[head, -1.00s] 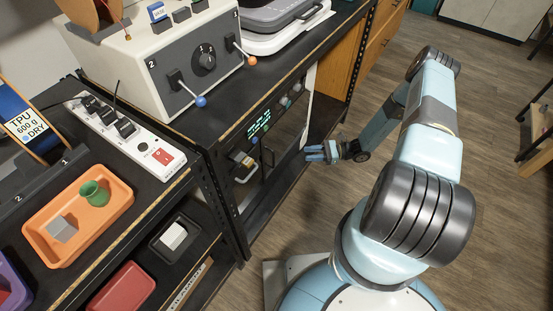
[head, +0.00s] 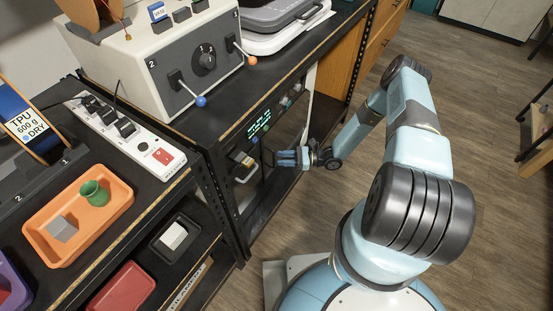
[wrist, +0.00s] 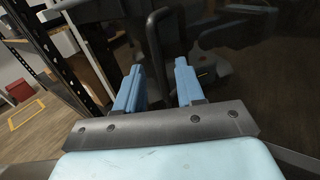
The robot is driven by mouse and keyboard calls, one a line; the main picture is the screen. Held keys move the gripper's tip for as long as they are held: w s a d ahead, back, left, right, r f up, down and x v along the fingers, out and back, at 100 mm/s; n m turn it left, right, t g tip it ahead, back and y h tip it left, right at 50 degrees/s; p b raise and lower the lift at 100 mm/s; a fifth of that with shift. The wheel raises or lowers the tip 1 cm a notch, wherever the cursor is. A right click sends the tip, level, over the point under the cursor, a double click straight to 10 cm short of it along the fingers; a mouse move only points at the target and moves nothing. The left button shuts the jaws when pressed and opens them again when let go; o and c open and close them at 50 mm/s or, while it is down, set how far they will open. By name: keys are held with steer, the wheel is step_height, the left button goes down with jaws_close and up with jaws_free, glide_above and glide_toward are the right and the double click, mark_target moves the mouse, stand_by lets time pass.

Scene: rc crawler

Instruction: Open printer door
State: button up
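The printer (head: 298,112) stands under the black bench, with a green lit display on its front and a dark, glossy door that is shut. In the wrist view the door (wrist: 265,60) fills the right side and mirrors my gripper. Its dark loop handle (wrist: 153,45) lies just ahead of and between my fingertips. My gripper (head: 280,158) is in front of the door; its two blue fingers are apart and empty (wrist: 158,80). I cannot tell whether the fingertips reach around the handle. In the head view my gripper partly covers the door.
A white control box (head: 160,70) sits on the bench above. An orange tray (head: 50,255) is on the left bench.

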steer(key=shift+w+a, duration=0.1)
steer(key=shift+a, duration=1.25)
jaws_close()
steer(key=shift+w, duration=0.1)
